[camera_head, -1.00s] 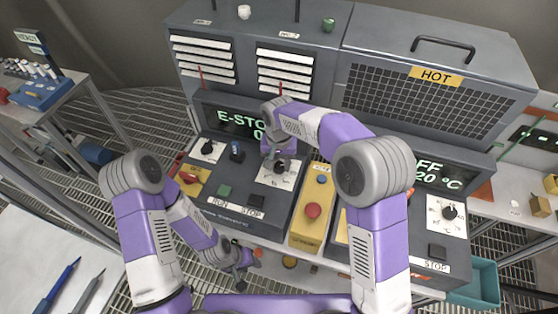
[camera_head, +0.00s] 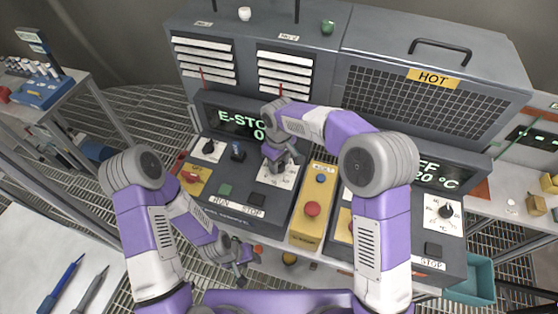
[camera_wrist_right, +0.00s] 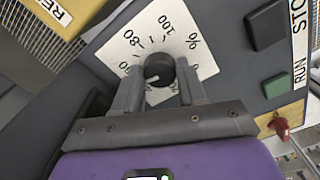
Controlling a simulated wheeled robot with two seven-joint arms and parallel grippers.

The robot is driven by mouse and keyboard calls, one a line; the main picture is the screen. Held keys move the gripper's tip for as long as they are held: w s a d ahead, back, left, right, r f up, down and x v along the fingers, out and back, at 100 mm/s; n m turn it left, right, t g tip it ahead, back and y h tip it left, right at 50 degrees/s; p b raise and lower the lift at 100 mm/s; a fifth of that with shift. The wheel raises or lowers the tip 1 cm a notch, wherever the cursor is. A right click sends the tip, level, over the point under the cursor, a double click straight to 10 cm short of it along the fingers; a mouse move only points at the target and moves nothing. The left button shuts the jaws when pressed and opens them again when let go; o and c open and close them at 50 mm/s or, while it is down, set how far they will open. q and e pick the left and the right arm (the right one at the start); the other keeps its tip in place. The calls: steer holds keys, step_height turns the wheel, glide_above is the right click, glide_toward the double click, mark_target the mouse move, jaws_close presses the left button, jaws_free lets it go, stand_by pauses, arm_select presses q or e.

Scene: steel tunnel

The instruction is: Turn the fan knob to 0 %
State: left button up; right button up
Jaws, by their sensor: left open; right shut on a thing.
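The fan knob (camera_wrist_right: 158,68) is a black round knob on a white dial plate (camera_wrist_right: 185,35) marked with numbers including 80 and 100. In the right wrist view, my right gripper (camera_wrist_right: 157,82) is shut on the knob, one finger on each side. The knob's pointer setting is hard to read. In the head view, my right gripper (camera_head: 280,167) comes down onto the dial and covers the knob. My left gripper (camera_head: 240,266) is open and empty, low in front of the console's front edge.
The console has an E-STOP display (camera_head: 238,119), a green button (camera_head: 225,190) and a dark STOP button (camera_head: 257,200) near the dial. A second knob (camera_head: 446,211) is farther right.

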steer(key=shift+n, duration=1.1)
steer(key=o, duration=1.1)
steer(key=shift+c, duration=0.2)
steer(key=shift+r, duration=0.1)
step_height(320, 180, up, 7)
steer(key=shift+r, duration=0.2)
